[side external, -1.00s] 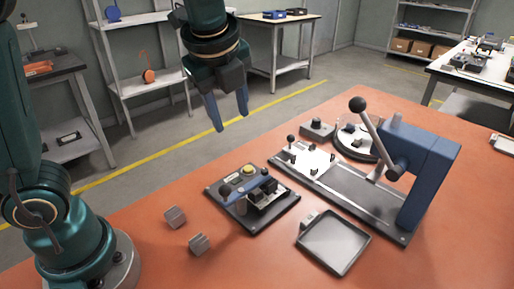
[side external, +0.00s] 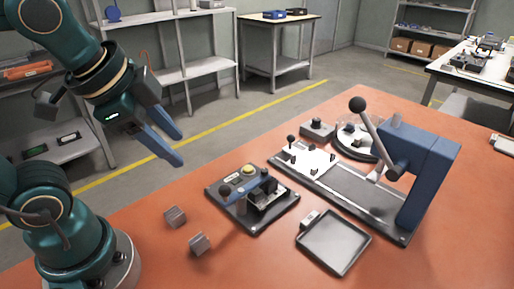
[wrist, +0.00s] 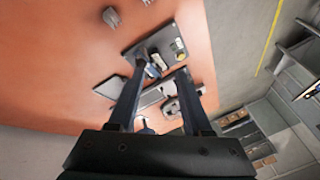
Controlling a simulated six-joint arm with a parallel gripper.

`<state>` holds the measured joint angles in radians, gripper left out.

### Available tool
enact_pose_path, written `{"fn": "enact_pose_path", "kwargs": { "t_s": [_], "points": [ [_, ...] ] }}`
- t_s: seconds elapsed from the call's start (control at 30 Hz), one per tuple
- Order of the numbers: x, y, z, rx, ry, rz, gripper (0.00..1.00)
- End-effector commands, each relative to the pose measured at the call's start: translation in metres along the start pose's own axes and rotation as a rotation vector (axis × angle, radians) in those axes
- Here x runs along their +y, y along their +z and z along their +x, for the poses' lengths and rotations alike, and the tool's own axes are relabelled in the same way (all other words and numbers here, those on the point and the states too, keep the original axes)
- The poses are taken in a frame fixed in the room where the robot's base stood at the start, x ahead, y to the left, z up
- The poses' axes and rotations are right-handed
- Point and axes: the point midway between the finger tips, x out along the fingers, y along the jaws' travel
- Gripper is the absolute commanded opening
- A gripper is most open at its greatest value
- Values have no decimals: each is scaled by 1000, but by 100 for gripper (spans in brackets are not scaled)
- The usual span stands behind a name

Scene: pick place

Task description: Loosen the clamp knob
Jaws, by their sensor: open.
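A clamp fixture on a dark base plate (side external: 228,208) sits mid-table in the side view, with a blue lever arm (side external: 262,186), a dark round knob (side external: 225,191) at its left end and a yellow button (side external: 249,169). Another small black knob (side external: 290,138) stands on the white plate of the press base; I cannot tell which is the clamp knob. My gripper (side external: 180,148) is open and empty, in the air left of and above the fixture, touching nothing. In the wrist view, the fixture's plate (wrist: 132,50) shows beyond my fingers (wrist: 160,70), which partly cover it.
Two grey cubes (side external: 175,217) (side external: 199,244) lie left of the fixture. A grey tray (side external: 334,243) lies to its right. A blue press (side external: 424,165) with a long ball-ended lever (side external: 370,128) stands behind. A round dial (side external: 352,138) and small box (side external: 318,129) sit at the back.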

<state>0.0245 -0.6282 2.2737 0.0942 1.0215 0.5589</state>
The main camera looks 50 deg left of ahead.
Motion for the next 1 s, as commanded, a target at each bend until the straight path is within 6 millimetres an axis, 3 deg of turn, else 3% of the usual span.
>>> {"fn": "enact_pose_path", "kwargs": {
  "t_s": [0.2,0.43,0.8,1.0],
  "points": [
    [15,12,6,25,19,-238,49],
    [21,15,10,31,32,-339,49],
    [21,16,10,31,32,-327,49],
    [16,10,0,37,28,-134,49]
  ]
}}
